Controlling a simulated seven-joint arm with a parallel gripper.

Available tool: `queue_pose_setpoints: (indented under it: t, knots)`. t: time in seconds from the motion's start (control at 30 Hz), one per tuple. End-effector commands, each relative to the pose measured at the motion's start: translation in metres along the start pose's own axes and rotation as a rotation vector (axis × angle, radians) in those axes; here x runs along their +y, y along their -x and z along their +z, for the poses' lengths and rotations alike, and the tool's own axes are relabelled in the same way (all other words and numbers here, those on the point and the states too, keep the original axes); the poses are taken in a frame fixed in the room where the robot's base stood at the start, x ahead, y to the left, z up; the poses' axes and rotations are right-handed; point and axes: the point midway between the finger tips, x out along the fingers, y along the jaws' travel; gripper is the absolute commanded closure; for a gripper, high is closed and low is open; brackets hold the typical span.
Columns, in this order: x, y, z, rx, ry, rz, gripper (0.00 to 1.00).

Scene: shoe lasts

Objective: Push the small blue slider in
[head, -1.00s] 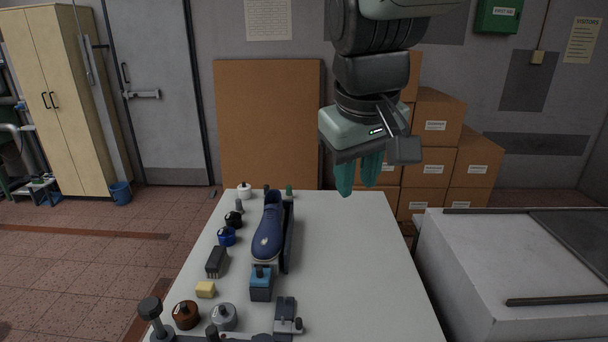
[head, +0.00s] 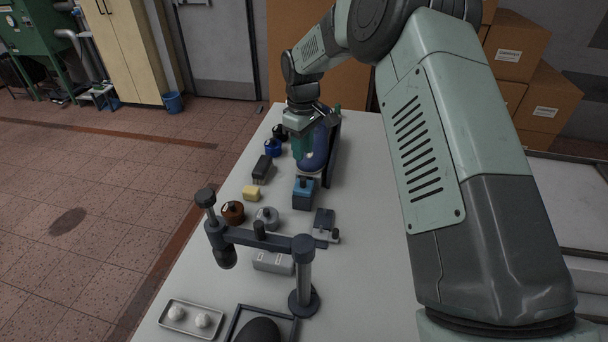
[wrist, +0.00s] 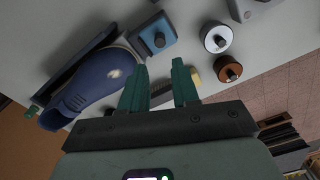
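A small blue block with a dark knob (head: 304,193), which looks like the slider, stands on the table in front of the shoe's toe. It also shows in the wrist view (wrist: 152,40), beyond my fingertips. My gripper (head: 303,150) has teal fingers and points down at the left side of the blue shoe (head: 316,150). In the wrist view my gripper (wrist: 160,75) is open, its two fingers apart and nothing held between them. Its fingers are apart from the block. The shoe (wrist: 90,92) lies to the left there.
A dark brush (head: 262,168), a yellow block (head: 252,192), a brown pot (head: 232,212) and a grey pot (head: 268,217) stand left of the block. A dark stand with a crossbar (head: 304,275) rises nearer. The table (head: 365,260) is bare at the right.

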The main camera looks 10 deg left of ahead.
Motion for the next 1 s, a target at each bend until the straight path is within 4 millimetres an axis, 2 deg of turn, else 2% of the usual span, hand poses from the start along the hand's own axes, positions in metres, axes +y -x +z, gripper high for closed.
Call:
queue_pose_setpoints:
  t: [0.5,0.7,1.0]
  knots:
    - [0.000,-0.087,0.001,-0.003,-0.002,-0.001,0.70]
    - [0.000,-0.102,0.001,-0.001,-0.002,0.000,0.70]
    - [0.000,-0.103,0.001,-0.001,-0.002,0.000,0.71]
